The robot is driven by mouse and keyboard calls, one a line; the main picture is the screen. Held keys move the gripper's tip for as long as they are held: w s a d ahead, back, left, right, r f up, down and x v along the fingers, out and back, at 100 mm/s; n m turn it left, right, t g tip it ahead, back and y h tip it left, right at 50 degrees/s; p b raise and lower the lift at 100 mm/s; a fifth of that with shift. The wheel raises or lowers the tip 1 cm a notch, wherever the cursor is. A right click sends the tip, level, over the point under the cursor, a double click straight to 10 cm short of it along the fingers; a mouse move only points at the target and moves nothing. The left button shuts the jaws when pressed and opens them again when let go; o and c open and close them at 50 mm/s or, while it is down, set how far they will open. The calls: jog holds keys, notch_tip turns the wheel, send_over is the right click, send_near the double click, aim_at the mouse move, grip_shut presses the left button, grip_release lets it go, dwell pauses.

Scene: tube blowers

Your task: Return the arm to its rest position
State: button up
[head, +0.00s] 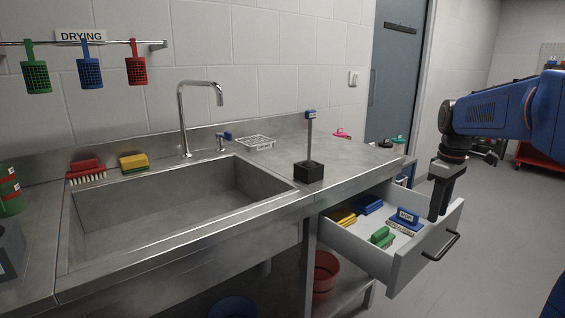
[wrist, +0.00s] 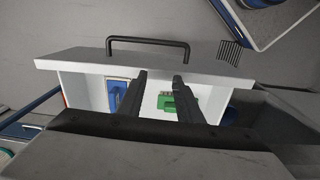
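My blue arm (head: 500,108) reaches in from the right in the head view. My gripper (head: 437,212) points down beside the right part of the open drawer (head: 372,255). In the wrist view my gripper (wrist: 160,77) has its two dark fingers apart, with nothing held between them. The drawer front (wrist: 90,63) and its black handle (wrist: 148,42) lie beyond the fingertips in that view. A green brush (wrist: 166,103) shows between the fingers, lower down in the drawer. Whether the fingers touch the drawer is unclear.
The drawer also holds a yellow brush (head: 342,217), a blue brush (head: 369,204) and a labelled blue piece (head: 406,217). A steel counter with a sink (head: 180,215) lies left. A post on a black block (head: 309,172) stands on the counter.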

jog(key=s+a+f+m+t, duration=0.1)
jog(key=s+a+f+m, duration=0.1)
jog(key=s, duration=0.7)
jog(key=s+a+f+m+t, duration=0.2)
jog(key=s+a+f, duration=0.2)
jog(key=s+a, duration=0.3)
jog(key=s+a+f+m+t, duration=0.1)
jog(key=s+a+f+m, duration=0.2)
jog(key=s, duration=0.8)
jog(key=shift+s+a+f, duration=0.4)
jog(key=shift+a+f, duration=0.15)
jog(key=shift+a, duration=0.45)
